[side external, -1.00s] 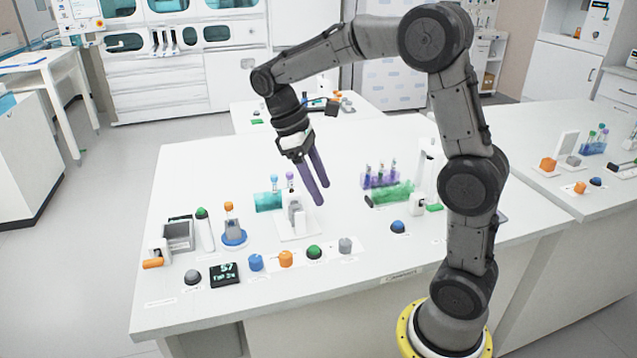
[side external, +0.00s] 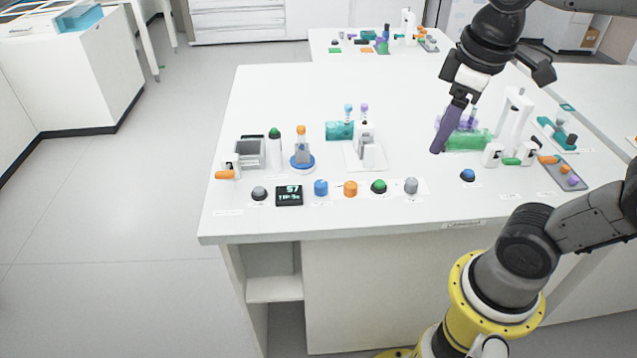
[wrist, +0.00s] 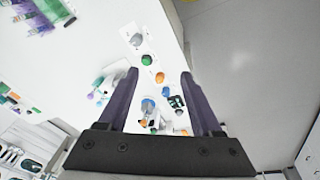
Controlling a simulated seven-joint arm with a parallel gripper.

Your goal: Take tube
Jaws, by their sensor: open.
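My gripper (side external: 437,148) is above the bench, with its dark purple fingers pointing down in front of the left end of a green rack (side external: 470,140) with purple tubes. The fingers partly hide that rack. In the wrist view my gripper (wrist: 160,74) is open and empty, fingers spread. A tube with an orange cap (side external: 301,142) stands upright on a round blue base. Tubes with a blue cap (side external: 349,112) and a purple cap (side external: 364,112) stand at a teal rack (side external: 337,131). Which tube is meant cannot be told.
A row of blue, orange, green and grey knobs (side external: 379,186) lies along the front, beside a dark display (side external: 289,195). A white stand (side external: 366,152) is in the middle. A tall white device (side external: 515,122) stands right of the green rack. The back left bench top is clear.

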